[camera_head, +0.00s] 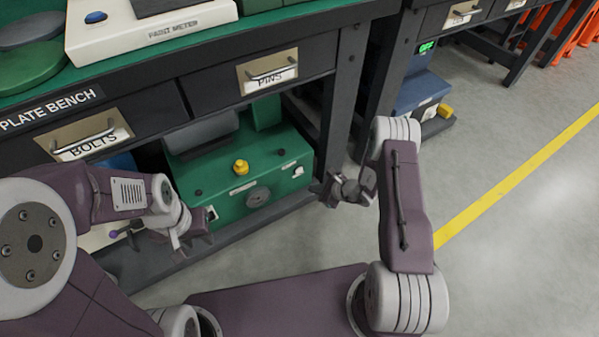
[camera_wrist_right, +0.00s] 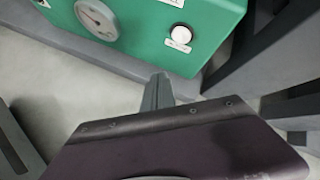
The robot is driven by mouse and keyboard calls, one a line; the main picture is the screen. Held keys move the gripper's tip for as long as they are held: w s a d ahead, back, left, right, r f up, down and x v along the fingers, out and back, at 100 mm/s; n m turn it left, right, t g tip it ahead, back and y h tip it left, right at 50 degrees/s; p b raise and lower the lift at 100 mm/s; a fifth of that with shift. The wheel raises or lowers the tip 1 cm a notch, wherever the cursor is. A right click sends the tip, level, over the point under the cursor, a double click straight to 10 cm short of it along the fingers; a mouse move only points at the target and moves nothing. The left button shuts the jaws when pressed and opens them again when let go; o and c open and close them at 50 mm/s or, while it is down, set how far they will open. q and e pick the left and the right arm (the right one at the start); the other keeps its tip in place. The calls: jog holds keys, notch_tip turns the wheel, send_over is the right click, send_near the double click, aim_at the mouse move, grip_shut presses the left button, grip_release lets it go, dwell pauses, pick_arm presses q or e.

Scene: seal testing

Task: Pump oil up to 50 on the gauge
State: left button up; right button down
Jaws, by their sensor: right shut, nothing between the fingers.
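A green pump unit (camera_head: 225,206) sits on the low shelf under the bench. It has a yellow knob (camera_head: 241,167) on top, and a round gauge (camera_head: 258,196) and a white button (camera_head: 298,171) on its front. In the right wrist view the gauge (camera_wrist_right: 96,19) shows a needle, but its reading is too small to tell. The white button (camera_wrist_right: 180,30) is also there, with a label below it. My right gripper (camera_head: 326,191) is shut and empty, just in front of the unit's right end. My left gripper (camera_head: 192,240) is near its left end; its jaw gap is unclear.
The bench has drawers marked BOLTS (camera_head: 92,143) and PINS (camera_head: 270,74) above the unit. A bench leg (camera_head: 344,100) stands right of the unit. A blue device (camera_head: 420,95) with a green display sits farther right. The floor (camera_head: 500,250) at right is clear.

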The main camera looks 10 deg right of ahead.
jog(key=shift+w+a+b, duration=0.25)
jog(key=shift+w+a, duration=0.1)
jog(key=shift+w, duration=0.55)
jog(key=shift+w+a+b, duration=0.25)
jog(key=shift+w+a, duration=0.05)
jog(key=shift+w, duration=0.65)
jog(key=shift+w+a+b, duration=0.25)
jog(key=shift+w+a, duration=0.1)
jog(key=shift+w, duration=0.55)
jog(key=shift+w+a, duration=0.15)
jog(key=shift+w, duration=0.25)
jog(key=shift+w+a+b, duration=0.15)
jog(key=shift+w+b, duration=0.2)
jog(key=shift+s, duration=0.1)
dwell(0.5)
jog(key=shift+s+d, duration=0.3)
jog(key=shift+s, duration=0.35)
jog(key=shift+s+d+p, duration=0.25)
jog(key=shift+s+d, duration=0.05)
jog(key=shift+s, duration=0.5)
jog(key=shift+s+d+p, duration=0.25)
jog(key=shift+s, duration=0.55)
jog(key=shift+s+d+p, duration=0.25)
jog(key=shift+s+d, duration=0.05)
jog(key=shift+s, duration=0.5)
